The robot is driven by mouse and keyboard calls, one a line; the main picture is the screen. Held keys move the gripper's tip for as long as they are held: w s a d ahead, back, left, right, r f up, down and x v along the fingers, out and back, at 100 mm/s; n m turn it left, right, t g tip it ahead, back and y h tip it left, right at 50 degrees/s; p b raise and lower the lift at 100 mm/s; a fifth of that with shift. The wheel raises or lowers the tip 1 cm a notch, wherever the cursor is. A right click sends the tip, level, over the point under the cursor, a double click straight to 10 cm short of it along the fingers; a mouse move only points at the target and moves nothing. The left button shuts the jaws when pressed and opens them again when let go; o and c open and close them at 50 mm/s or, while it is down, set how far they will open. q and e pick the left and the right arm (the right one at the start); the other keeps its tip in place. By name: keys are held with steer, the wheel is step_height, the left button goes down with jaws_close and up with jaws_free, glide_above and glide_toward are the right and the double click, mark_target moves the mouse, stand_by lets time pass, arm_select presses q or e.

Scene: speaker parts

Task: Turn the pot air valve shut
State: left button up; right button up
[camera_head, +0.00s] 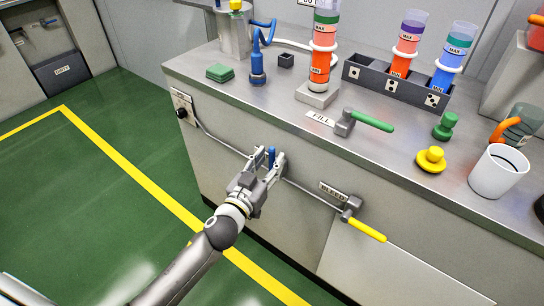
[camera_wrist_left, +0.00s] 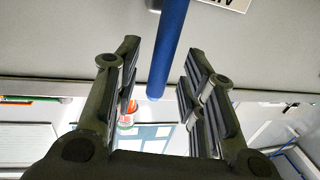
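The valve with a blue handle (camera_head: 271,154) is on the front face of the counter, along a thin pipe. In the left wrist view the blue handle (camera_wrist_left: 170,48) runs between my two fingers, with gaps on both sides. My left gripper (camera_head: 269,158) is open around the handle in the head view, and its spread fingers also show in the left wrist view (camera_wrist_left: 160,62). The valve body is mostly hidden by the gripper in the head view. A white label (camera_wrist_left: 232,3) is cut off at the top of the wrist view. My right gripper is not in view.
A yellow-handled valve (camera_head: 365,229) marked BLEED is further right on the front face. A green-handled valve (camera_head: 368,121) marked FILL is on the counter top (camera_head: 220,97). A black-knobbed box (camera_head: 182,108) is at the left. Green floor (camera_head: 95,200) is clear left of the counter.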

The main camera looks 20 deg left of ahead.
arm_select(q)
steer(key=shift+w+d, duration=0.2)
steer(key=shift+w, duration=0.85)
steer(key=shift+c, duration=0.5)
jaws_close()
